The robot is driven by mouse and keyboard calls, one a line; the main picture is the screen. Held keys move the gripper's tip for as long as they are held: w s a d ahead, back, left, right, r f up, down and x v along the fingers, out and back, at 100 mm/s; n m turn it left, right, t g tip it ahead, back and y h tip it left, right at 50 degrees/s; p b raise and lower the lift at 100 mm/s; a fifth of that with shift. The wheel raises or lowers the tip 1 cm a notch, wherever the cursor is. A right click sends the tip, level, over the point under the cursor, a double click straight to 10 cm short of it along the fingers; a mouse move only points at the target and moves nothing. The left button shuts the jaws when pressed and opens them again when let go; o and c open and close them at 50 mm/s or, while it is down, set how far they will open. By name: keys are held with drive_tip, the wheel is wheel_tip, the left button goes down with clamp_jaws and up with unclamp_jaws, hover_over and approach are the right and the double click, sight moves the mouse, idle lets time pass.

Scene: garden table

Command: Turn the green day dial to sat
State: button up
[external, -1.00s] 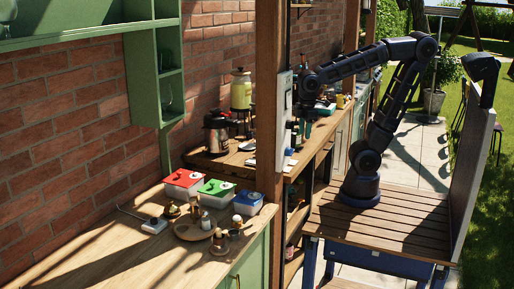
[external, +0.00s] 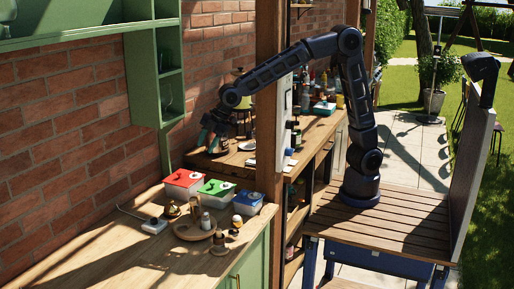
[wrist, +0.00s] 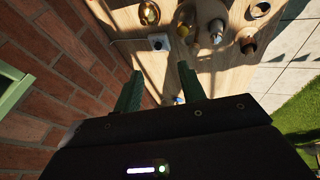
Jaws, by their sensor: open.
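The box with the green lid (external: 216,187) stands on the near wooden counter, between a red-lidded box (external: 185,177) and a blue-lidded box (external: 249,197). A small pale round dial shows on its green lid; its lettering is too small to read. My gripper (external: 208,138) is open and empty, in the air behind and above the boxes, apart from them. The green lid cannot be made out in the wrist view.
A white device (external: 154,225) with a cable lies left of a round wooden tray (external: 188,231) with small bottles. The brick wall (external: 60,120) is on the left. A wooden post (external: 270,100) stands right of my gripper. The counter's front left is clear.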

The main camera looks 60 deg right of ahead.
drive_tip(key=s+d+f+n+h, duration=0.1)
drive_tip(key=d+f+n+h, duration=0.3)
drive_tip(key=f, duration=0.4)
drive_tip(key=n+g+h, duration=0.1)
drive_tip(key=n+h, duration=0.2)
drive_tip(key=n, duration=0.2)
approach(227, 184)
drive_tip(key=x, duration=0.8)
drive_tip(key=shift+w+d+r, duration=0.1)
drive_tip(key=shift+w+d, duration=0.15)
drive_tip(key=shift+w, duration=0.05)
drive_tip(key=shift+c, duration=0.4)
clamp_jaws()
drive_tip(key=shift+a+m+g, duration=0.1)
drive_tip(key=shift+m+g, duration=0.2)
